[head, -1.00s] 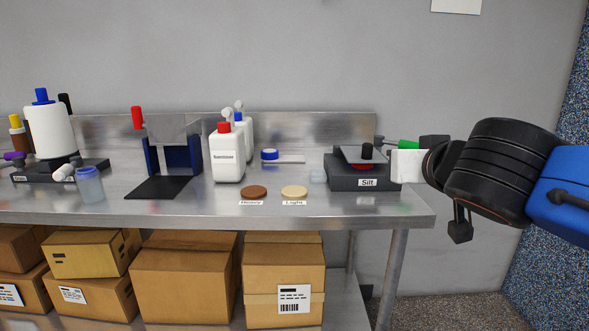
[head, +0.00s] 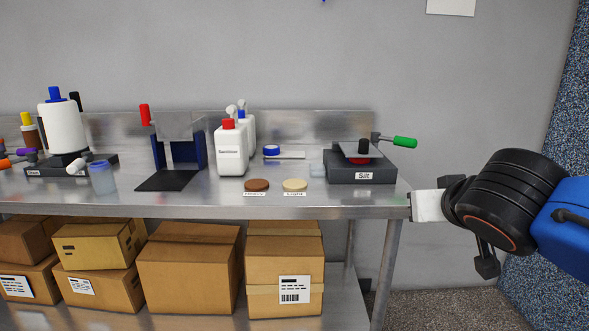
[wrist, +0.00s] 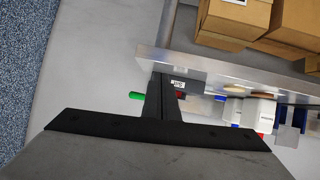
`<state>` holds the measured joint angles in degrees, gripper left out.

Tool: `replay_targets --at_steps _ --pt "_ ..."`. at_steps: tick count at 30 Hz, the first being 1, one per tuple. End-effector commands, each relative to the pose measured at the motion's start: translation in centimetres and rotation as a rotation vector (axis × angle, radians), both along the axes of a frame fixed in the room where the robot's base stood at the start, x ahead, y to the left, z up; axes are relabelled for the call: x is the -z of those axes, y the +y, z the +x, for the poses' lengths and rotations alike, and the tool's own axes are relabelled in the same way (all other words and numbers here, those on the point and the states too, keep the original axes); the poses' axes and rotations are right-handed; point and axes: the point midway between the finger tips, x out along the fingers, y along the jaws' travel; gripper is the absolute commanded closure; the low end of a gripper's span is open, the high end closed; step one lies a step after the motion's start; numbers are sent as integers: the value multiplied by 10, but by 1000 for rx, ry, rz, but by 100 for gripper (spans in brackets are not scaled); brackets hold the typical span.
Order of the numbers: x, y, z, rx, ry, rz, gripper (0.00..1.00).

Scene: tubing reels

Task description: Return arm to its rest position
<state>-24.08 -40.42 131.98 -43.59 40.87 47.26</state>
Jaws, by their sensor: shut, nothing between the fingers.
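My gripper shows in the wrist view (wrist: 162,84), where its two dark fingers are close together and shut, with nothing seen between them. In the head view, my arm is at the right, beside the bench's right end; the fingers are not clear there. The dark device labelled Silt (head: 362,171), with a green-tipped handle (head: 404,142), sits at the bench's right end. In the wrist view, the green tip (wrist: 136,95) shows just left of the fingers, which overlap the device in the picture. I cannot tell the gap in depth.
The steel bench (head: 330,206) carries a white bottle with a red cap (head: 231,151), a brown disc (head: 257,185), a cream disc (head: 295,185) and a dark blue stand (head: 186,153). Cardboard boxes (head: 188,270) fill the shelf below. Floor right of the bench is clear.

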Motion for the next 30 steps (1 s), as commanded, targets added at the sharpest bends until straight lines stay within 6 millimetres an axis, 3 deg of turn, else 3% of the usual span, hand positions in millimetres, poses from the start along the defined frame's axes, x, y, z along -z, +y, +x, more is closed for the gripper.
replay_targets --at_steps 5,9,15,21,30 --pt "53 -26 -23 39 150 -22 100" --pt "106 -43 -54 50 311 -19 100" --pt "170 -47 -100 16 511 29 100" --pt "203 -38 -128 -36 612 84 100" --pt "211 -34 -135 -56 635 99 100"
